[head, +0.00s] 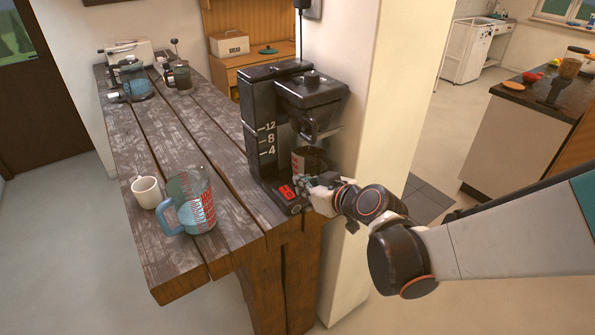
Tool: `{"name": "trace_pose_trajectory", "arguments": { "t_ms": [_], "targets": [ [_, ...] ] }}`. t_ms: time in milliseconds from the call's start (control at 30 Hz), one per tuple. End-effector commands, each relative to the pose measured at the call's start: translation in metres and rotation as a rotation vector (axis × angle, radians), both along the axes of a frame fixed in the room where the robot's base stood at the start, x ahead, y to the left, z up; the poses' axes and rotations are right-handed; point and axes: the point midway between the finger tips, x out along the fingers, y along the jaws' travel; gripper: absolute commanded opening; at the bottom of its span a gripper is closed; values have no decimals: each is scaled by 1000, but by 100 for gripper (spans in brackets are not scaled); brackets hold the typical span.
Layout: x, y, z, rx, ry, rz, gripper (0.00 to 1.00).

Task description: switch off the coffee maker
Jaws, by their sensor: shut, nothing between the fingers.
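The black coffee maker (262,110) stands upright on the wooden table's right end, against a cream pillar. White marks 12, 8 and 4 run down its side. A red switch (286,192) shows at the front of its base. My gripper (306,184) is shut and empty at the front of the base, just right of the switch. I cannot tell whether it touches the machine. A red-marked jug (309,160) sits under the brew basket, its lower part hidden by my gripper. The switch's position is too small to tell.
A glass measuring jug (192,202) with a blue handle and a white mug (147,192) stand on the wooden table (165,262) to the left. The cream pillar (368,120) rises close behind my gripper. The table's middle is clear.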

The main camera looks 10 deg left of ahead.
Motion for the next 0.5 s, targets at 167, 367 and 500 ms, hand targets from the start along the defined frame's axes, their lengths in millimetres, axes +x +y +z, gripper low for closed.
{"name": "trace_pose_trajectory", "arguments": {
  "t_ms": [167, 367, 500],
  "targets": [
    [-18, -23, 2, 0, 0, -2, 0],
    [-28, -32, 2, 1, 0, 0, 0],
    [-28, -33, 2, 0, 0, 0, 0]
  ]
}}
